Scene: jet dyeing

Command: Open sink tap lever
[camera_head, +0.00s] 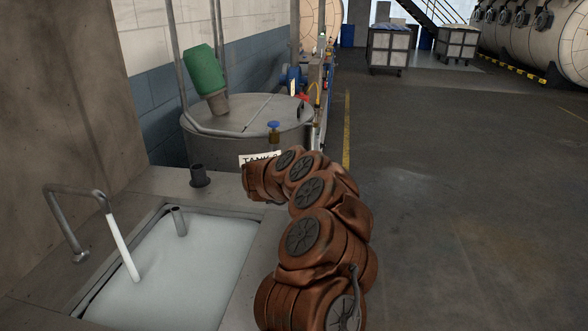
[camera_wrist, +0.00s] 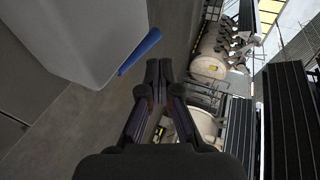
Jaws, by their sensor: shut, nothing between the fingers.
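The sink tap (camera_head: 72,190) is a bent grey pipe rising from the sink's left rim in the head view. A straight white column (camera_head: 121,245), looking like running water, reaches from its spout into the basin. The sink (camera_head: 240,285) is filled with pale liquid. I cannot make out a lever on the tap in the head view. In the wrist view, a blue bar (camera_wrist: 140,51) sticks out beside a grey block; I cannot tell whether it is the lever. My gripper (camera_wrist: 159,66) is shut and empty, right of the bar and apart from it in the picture. The head view does not show its fingers.
A short dark pipe (camera_head: 198,176) stands on the sink's back rim. Behind is a metal tank (camera_head: 245,143) with a green-topped motor (camera_head: 204,70) and a blue-handled valve (camera_head: 273,128). Open floor (camera_head: 460,210) lies to the right. Carts (camera_head: 388,48) stand far back.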

